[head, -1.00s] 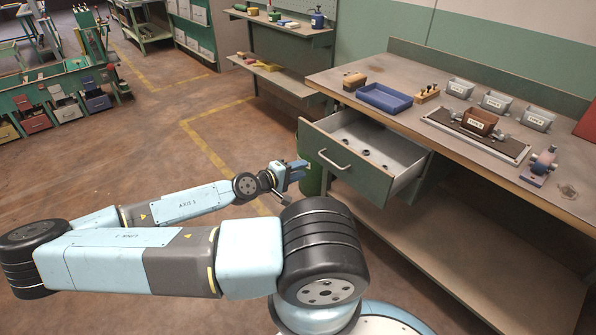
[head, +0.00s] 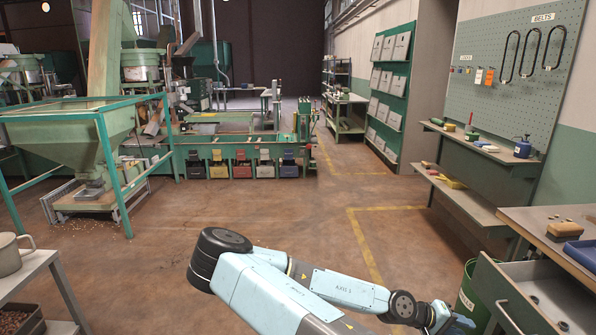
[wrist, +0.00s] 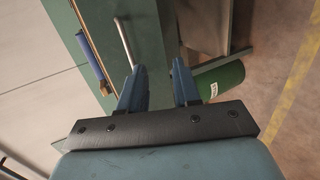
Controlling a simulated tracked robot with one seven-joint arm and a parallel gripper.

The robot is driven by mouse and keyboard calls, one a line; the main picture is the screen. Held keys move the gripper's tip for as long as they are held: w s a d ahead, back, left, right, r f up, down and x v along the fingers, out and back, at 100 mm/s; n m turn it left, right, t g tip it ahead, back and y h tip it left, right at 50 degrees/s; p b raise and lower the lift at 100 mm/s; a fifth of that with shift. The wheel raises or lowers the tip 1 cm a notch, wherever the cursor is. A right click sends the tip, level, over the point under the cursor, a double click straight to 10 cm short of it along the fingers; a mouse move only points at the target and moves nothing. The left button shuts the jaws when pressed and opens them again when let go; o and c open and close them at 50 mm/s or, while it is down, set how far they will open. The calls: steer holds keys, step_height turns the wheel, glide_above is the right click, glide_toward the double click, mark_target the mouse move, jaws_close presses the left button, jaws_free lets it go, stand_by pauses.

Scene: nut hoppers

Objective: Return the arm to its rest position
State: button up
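My arm, light blue with dark joints, is folded low at the bottom of the head view. My gripper (head: 452,322) is at its right end, beside the green bin and left of the open drawer. In the wrist view my gripper (wrist: 160,85) shows two blue fingers held apart with nothing between them. The drawer handle and a green bin lie beyond the fingertips there.
The open drawer (head: 497,300) of the workbench (head: 520,215) juts out at the lower right. A green bin (head: 468,298) stands close to my gripper. A grey cart (head: 45,290) is at the lower left. A hopper (head: 70,135) stands left. The middle floor is clear.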

steer(key=a+f+m+g+y, duration=0.15)
steer(key=a+f+y, duration=0.25)
steer(key=a+y, duration=0.55)
steer(key=w+a+r+t+y, duration=0.2)
steer(key=w+a+r+y, duration=0.15)
steer(key=a+r, duration=0.8)
steer(key=s+a+r+n+t+y, duration=0.1)
steer(key=a+r+n+t+y, duration=0.2)
steer(key=r, duration=1.3)
steer(key=s+r+t+h, duration=0.1)
steer(key=s+r+t, duration=0.1)
steer(key=s+r, duration=0.3)
steer(key=s+r+t+h, duration=0.1)
steer(key=s+r, duration=0.5)
steer(key=r, duration=0.5)
steer(key=shift+s+d+r+t+h, duration=0.3)
steer(key=shift+d+r+t, duration=0.05)
steer(key=shift+d+r, duration=0.1)
